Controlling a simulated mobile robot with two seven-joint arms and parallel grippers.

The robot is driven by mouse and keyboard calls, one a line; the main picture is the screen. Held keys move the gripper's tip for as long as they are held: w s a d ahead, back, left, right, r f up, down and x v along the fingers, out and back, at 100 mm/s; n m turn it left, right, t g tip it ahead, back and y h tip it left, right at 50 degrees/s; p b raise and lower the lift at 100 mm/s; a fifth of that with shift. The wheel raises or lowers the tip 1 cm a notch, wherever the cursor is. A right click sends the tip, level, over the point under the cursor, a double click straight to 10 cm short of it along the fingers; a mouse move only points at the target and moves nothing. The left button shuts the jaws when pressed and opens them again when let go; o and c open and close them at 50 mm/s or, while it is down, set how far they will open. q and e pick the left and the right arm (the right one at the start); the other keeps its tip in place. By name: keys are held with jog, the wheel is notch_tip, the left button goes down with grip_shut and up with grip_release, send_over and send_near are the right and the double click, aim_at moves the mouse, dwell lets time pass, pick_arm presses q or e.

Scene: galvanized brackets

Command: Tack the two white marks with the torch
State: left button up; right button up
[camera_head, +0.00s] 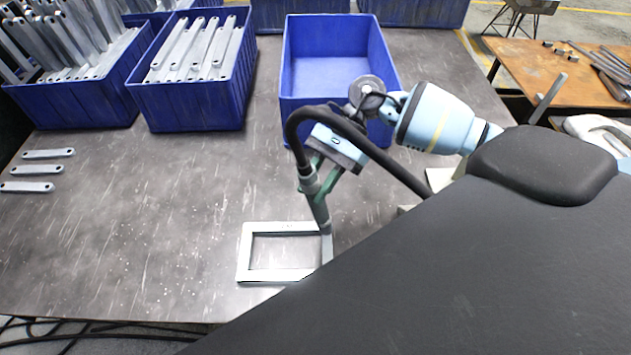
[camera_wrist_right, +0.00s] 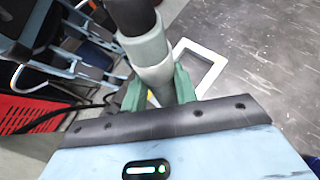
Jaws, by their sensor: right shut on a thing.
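A pale rectangular frame (camera_head: 244,258) lies flat on the dark table, near its front edge. My right gripper (camera_head: 322,183) has green fingers shut on the torch (camera_head: 308,184), a grey-collared tool with a thick black hose. The torch points down, slightly tilted, with its lower end at the frame's right side near the far corner. I cannot tell whether the tip touches. In the right wrist view the torch (camera_wrist_right: 146,45) sits between the green fingers, and the frame (camera_wrist_right: 208,51) shows behind it. The white marks cannot be made out. My left gripper is not in view.
An empty blue crate (camera_head: 288,110) stands behind the gripper. Blue crates of galvanized brackets (camera_head: 190,108) stand at the back left. Several loose brackets (camera_head: 40,170) lie at the left. The table (camera_head: 150,230) left of the frame is clear. A brown side table (camera_head: 530,65) stands at the right.

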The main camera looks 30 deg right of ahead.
aim_at(314, 167)
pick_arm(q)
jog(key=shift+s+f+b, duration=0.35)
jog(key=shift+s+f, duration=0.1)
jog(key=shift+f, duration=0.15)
pick_arm(e)
jog(key=shift+f, duration=0.4)
dwell(1.4)
jog(key=shift+s+f, duration=0.1)
jog(key=shift+f, duration=0.05)
dwell(1.4)
